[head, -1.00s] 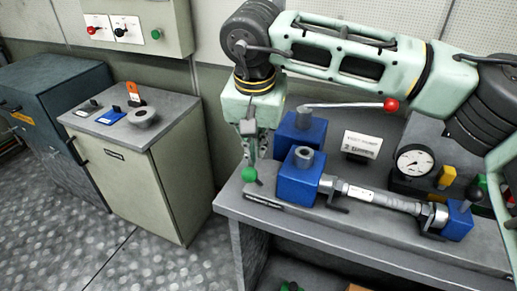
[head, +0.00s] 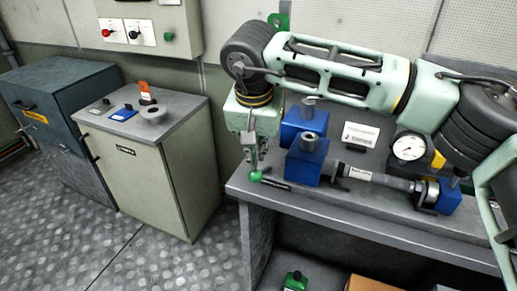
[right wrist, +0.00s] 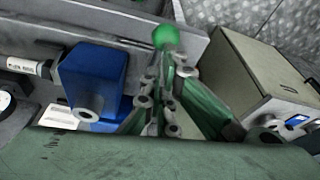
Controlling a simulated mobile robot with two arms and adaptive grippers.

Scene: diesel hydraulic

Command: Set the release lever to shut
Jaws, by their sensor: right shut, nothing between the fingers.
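A green ball knob (head: 255,176), which I take to be the release lever's handle, is at the left front edge of the bench. Its shaft is mostly hidden by my right gripper (head: 254,163), which points down at it with the fingers shut and empty. In the right wrist view the green knob (right wrist: 165,37) shows just beyond the fingertips (right wrist: 164,62). Whether the fingers touch it I cannot tell. A dark plate (head: 275,184) lies beside the knob; its text is unreadable. My left gripper is out of view.
Blue blocks (head: 308,165) with a grey cylinder (head: 375,177) stand right of my gripper. A pale cabinet (head: 180,180) stands left, across a gap. A green item (head: 294,281) is on the lower shelf.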

